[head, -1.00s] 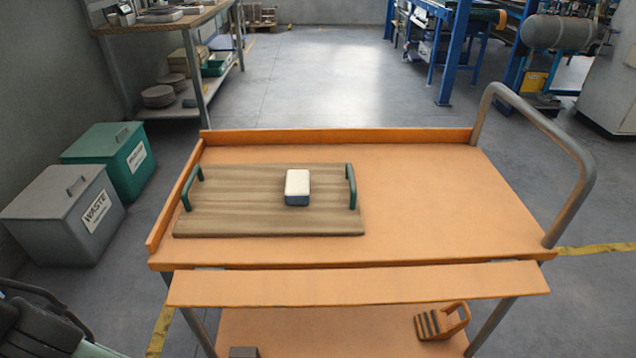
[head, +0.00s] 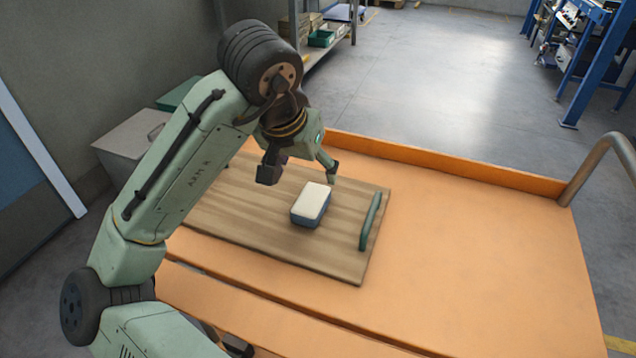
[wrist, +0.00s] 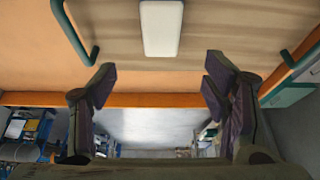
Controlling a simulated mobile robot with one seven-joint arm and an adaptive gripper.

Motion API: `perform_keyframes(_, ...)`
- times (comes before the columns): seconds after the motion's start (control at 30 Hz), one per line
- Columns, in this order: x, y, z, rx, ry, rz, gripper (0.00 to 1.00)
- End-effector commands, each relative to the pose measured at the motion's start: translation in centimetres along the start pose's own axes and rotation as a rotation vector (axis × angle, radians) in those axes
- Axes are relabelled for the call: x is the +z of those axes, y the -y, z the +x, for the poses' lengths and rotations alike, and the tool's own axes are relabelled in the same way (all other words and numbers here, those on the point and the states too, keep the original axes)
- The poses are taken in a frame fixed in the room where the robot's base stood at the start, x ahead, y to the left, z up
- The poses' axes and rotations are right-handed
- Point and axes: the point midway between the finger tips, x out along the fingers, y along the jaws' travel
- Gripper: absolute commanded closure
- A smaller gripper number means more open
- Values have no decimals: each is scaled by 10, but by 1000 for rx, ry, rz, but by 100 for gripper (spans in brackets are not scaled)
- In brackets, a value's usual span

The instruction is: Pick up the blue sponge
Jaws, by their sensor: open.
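The sponge (head: 312,203) has a cream-white top and a blue lower part. It lies flat on the wooden tray (head: 240,230), near the tray's right green handle (head: 370,222). My gripper (head: 300,170) is open and empty, just beyond the sponge and above the tray, with its fingers spread apart. In the wrist view the sponge (wrist: 161,27) shows only its pale top, at the upper middle, centred between the two open fingers (wrist: 160,82) and clear of both.
The tray rests on an orange cart top (head: 480,260) with a raised orange back edge (head: 440,165). A metal push handle (head: 605,160) stands at the right. The cart top right of the tray is bare. Grey and green bins are at the left.

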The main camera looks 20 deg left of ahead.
Motion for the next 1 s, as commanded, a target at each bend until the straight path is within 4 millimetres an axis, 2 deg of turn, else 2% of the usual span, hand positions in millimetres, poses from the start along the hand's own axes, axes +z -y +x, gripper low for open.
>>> perform_keyframes(0.1,10,2,17,-3,46,-2,31)
perform_keyframes(0.3,11,1,47,-2,43,-2,31)
perform_keyframes(0.53,11,1,64,-4,40,-1,31)
perform_keyframes(0.8,15,1,102,-4,39,-1,31)
perform_keyframes(1.0,15,1,108,-4,37,0,31)
